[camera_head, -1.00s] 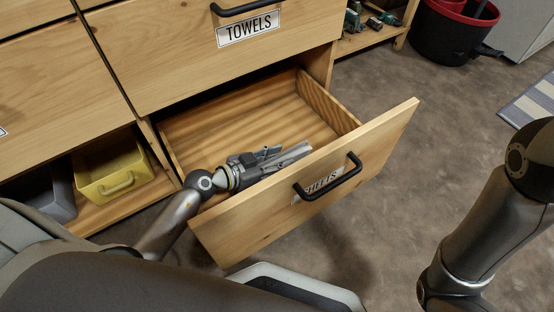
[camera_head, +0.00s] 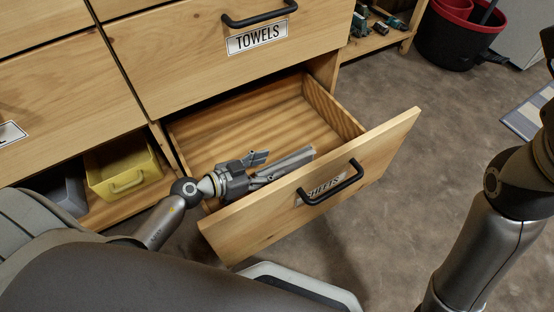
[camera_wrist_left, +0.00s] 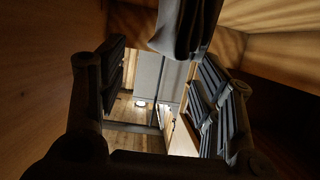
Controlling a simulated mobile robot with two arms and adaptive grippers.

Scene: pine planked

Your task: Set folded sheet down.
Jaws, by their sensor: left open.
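The open sheets drawer (camera_head: 232,127) is bare wood inside, apart from my left gripper and a pale grey strip. My left gripper (camera_head: 282,162) is inside the drawer, low behind its front panel, with its fingers spread. The pale grey strip beside the lower finger may be the folded sheet, but I cannot separate it clearly from the finger. In the left wrist view a grey folded sheet (camera_wrist_left: 182,28) shows at the top middle, between the open fingers. Whether it touches a finger or rests on the drawer floor I cannot tell. My right gripper is out of view.
The drawer front (camera_head: 370,170) carries a black handle (camera_head: 332,184) and a partly hidden label. The closed towels drawer (camera_head: 190,60) is above. A yellow bin (camera_head: 122,170) sits on the lower left shelf. A black and red bucket (camera_head: 455,35) stands on the floor at the back right.

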